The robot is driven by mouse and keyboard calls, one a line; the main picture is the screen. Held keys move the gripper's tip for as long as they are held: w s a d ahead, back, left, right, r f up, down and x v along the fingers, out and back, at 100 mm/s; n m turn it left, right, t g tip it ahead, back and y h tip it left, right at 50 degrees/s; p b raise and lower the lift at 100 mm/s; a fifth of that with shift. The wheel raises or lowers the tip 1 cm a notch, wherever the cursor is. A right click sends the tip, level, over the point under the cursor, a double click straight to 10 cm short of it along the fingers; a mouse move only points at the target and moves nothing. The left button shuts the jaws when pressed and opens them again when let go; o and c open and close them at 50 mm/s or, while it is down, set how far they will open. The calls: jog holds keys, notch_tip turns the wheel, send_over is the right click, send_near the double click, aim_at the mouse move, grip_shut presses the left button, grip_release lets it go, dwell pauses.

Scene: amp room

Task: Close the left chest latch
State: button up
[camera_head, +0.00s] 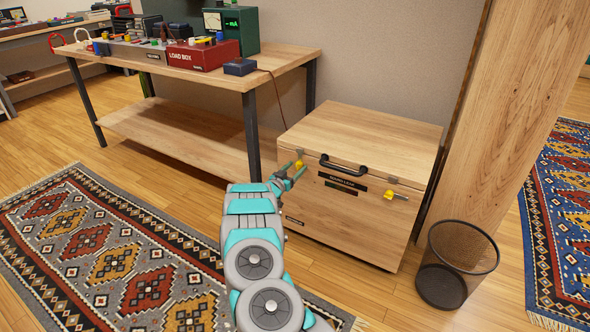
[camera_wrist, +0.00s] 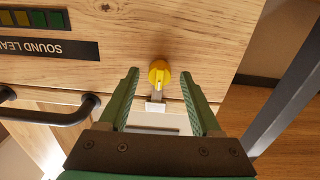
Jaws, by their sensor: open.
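The wooden chest (camera_head: 340,221) stands on the floor with its lid down and a black handle (camera_head: 343,166) at the front. The left chest latch (camera_head: 299,165) has a yellow knob on the upper left of the chest front. In the wrist view the latch's yellow knob (camera_wrist: 159,73) lies ahead of and between my fingers, with its metal strap reaching a pale catch at the lid seam. My gripper (camera_wrist: 160,85) is open, its green fingers on either side of the latch, not visibly touching it. In the head view my gripper (camera_head: 290,172) is at the chest's left front corner. The right latch (camera_head: 396,195) also has a yellow knob.
A workbench (camera_head: 285,60) with a red load box (camera_head: 203,54) stands behind, to the left of the chest. A black mesh bin (camera_head: 455,265) and a wooden post (camera_head: 500,120) are at right. A patterned rug (camera_head: 130,260) covers the left floor.

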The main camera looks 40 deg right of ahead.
jog(key=shift+a, duration=0.1)
jog(key=b+v, duration=0.1)
jog(key=v, duration=0.6)
jog(key=shift+s+a, duration=0.2)
jog(key=shift+a, duration=0.1)
jog(key=shift+w, duration=0.1)
